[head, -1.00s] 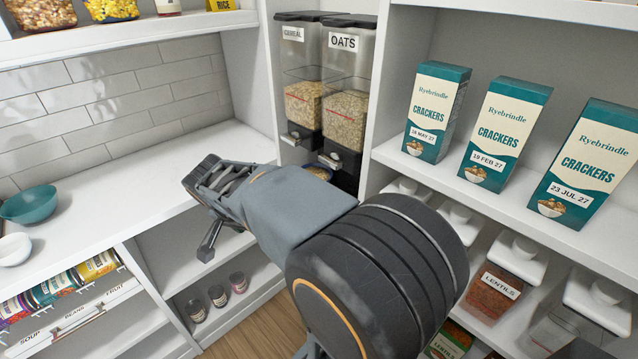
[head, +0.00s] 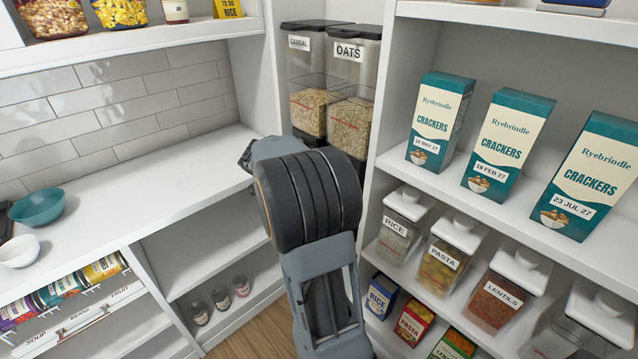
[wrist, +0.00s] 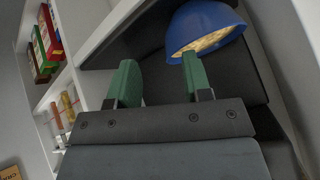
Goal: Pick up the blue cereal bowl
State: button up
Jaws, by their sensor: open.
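The blue cereal bowl (wrist: 207,24) shows at the top of the wrist view, tilted in the picture, with pale yellow cereal in it. My gripper (wrist: 158,70) has its two green fingers spread apart with nothing between them. The right finger's tip lies at the bowl's lower rim in the picture; I cannot tell whether they touch. The left finger is clear of the bowl. In the head view my arm hides the bowl and the gripper's fingers.
The oats dispenser (head: 352,90) and cereal dispenser (head: 308,78) stand in the corner niche behind my arm. Cracker boxes (head: 505,135) and lidded jars (head: 442,262) fill the right shelves. A teal bowl (head: 38,207) and white bowl (head: 18,251) sit left; the counter (head: 150,180) between is clear.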

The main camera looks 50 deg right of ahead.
jog(key=d, duration=0.3)
jog(key=shift+s+d+p, duration=0.2)
jog(key=shift+s+p, duration=0.15)
jog(key=shift+p+x, duration=0.45)
jog(key=shift+x, duration=2.1)
jog(key=shift+c, duration=0.3)
grip_shut()
